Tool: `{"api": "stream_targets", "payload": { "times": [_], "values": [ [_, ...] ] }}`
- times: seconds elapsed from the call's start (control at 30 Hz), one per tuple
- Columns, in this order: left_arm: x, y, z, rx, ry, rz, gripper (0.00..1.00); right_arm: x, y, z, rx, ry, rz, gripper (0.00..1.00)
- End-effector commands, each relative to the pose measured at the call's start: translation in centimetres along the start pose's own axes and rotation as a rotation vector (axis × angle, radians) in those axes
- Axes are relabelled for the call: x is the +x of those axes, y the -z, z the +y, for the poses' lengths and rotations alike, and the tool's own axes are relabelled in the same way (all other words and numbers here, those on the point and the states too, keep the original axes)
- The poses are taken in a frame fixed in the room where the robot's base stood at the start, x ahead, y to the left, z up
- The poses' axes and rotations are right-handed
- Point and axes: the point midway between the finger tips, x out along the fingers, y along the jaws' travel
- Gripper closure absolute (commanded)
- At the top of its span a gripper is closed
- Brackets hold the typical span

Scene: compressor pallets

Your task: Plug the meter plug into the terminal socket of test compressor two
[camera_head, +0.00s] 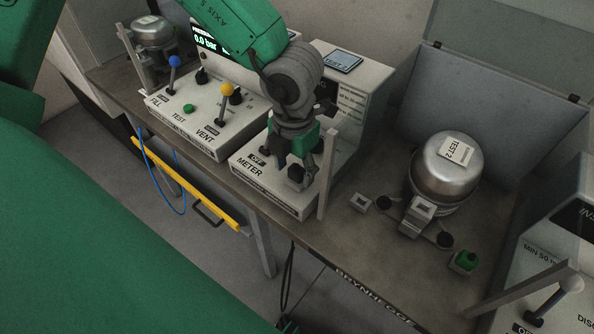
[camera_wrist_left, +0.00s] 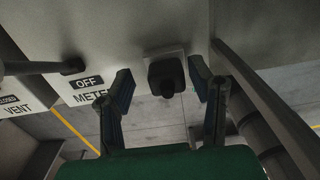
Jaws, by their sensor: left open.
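The meter box (camera_head: 275,192), marked METER and OFF, stands mid-bench. My left gripper (camera_head: 303,172) reaches down over its right part with fingers apart. In the left wrist view a dark, blocky meter plug (camera_wrist_left: 165,74) sits on a pale plate between the two open fingers (camera_wrist_left: 162,84), with a visible gap on each side. The plug is partly hidden by the gripper in the head view. Test compressor two (camera_head: 444,182), a silver dome labelled TEST 2, stands to the right. A pale terminal box (camera_head: 418,212) is on its front; the socket opening is not clear. My right gripper is out of view.
An upright post (camera_head: 328,175) stands close to the right of my left gripper. A FILL/TEST/VENT panel (camera_head: 205,125) with levers is at left. Grey walls rise behind the compressor.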

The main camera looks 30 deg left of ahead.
Motion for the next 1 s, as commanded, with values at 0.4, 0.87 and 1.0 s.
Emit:
{"api": "stream_targets", "payload": {
  "times": [0.4,0.87,1.0],
  "values": [
    [0.2,-0.1,-0.5,0.003,-0.005,0.000,0.52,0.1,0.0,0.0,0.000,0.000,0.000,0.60],
    [0.1,0.0,0.2,0.001,-0.002,0.000,0.52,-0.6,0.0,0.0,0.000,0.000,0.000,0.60],
    [0.1,0.0,0.4,0.002,-0.002,0.000,0.52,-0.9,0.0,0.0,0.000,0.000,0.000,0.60]
  ]
}}
